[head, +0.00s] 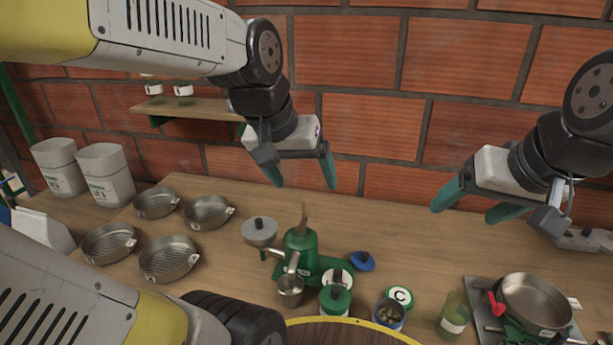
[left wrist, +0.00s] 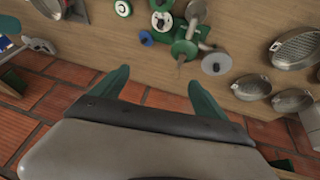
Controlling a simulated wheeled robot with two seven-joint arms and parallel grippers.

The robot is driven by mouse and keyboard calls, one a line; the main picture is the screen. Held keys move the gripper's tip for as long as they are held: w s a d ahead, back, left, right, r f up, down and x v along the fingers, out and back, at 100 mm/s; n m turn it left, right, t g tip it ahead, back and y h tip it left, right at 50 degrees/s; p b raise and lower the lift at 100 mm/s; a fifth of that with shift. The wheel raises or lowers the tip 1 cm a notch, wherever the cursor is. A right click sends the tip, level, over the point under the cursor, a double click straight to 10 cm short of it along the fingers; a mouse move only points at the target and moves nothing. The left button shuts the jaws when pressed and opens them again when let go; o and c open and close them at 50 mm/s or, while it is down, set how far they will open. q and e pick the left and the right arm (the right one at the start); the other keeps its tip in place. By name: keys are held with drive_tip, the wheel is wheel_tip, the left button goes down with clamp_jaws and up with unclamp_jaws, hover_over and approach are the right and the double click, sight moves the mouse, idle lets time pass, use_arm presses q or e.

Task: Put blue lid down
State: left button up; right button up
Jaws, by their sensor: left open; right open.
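The blue lid (head: 362,261), with a dark knob, rests on the wooden table just right of the green grinder (head: 301,248). It also shows in the left wrist view (left wrist: 146,39). An open blue-rimmed canister (head: 388,313) with brownish contents stands nearer to me and has no lid on it. My left gripper (head: 305,186) is open and empty, above the back of the table, beyond the lid and to its left. It also shows open in the left wrist view (left wrist: 158,76). My right gripper (head: 463,215) is open and empty, to the right of the lid.
A green-lidded canister (head: 335,300) and a round "C" lid (head: 400,296) stand close by. Several metal sieve pans (head: 168,259) are at left. A pan (head: 536,299) sits at right beside a green cup (head: 454,318). A brick wall (head: 370,130) closes the back.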

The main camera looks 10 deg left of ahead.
use_arm(q)
drive_tip(key=s, duration=0.1)
drive_tip(key=s+a+t, duration=0.1)
drive_tip(key=s, duration=0.1)
drive_tip(key=shift+s+r, duration=0.2)
